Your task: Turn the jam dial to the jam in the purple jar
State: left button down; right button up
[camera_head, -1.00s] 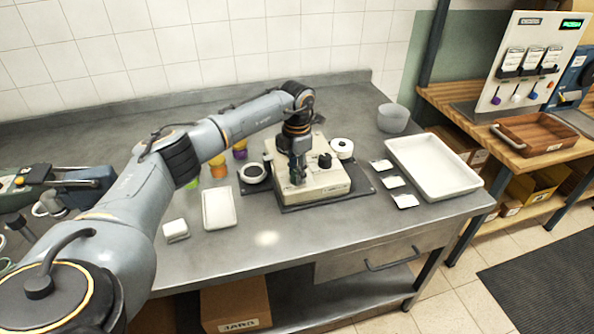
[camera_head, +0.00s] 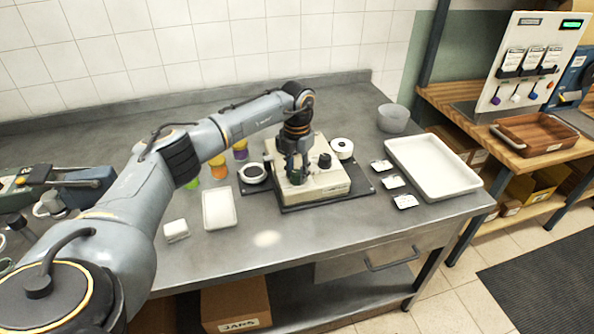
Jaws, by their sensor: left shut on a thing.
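The jam dial box (camera_head: 328,186), a cream unit on a dark base plate, stands in the middle of the steel bench. My left gripper (camera_head: 295,178) points down at the left part of its top, shut on what looks like the dial, which the fingers hide. A black knob (camera_head: 325,160) shows to the right of the fingers. The purple jar (camera_head: 241,154) stands behind my left forearm, partly hidden, with an orange jar (camera_head: 218,171) and a green jar (camera_head: 193,184) in a row toward the front left. My right gripper is not in view.
A white tray (camera_head: 476,186) lies at the right, beside several small label cards (camera_head: 392,182). A clear bowl (camera_head: 392,118) is behind. A white dish (camera_head: 233,222) and a small white block (camera_head: 176,230) lie at the front left. The front middle of the bench is bare.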

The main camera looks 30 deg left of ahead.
aim_at(297, 172)
pick_arm(q)
jog(key=c, duration=1)
grip_release()
notch_tip(297, 172, up, 12)
jog(key=shift+r, duration=0.1)
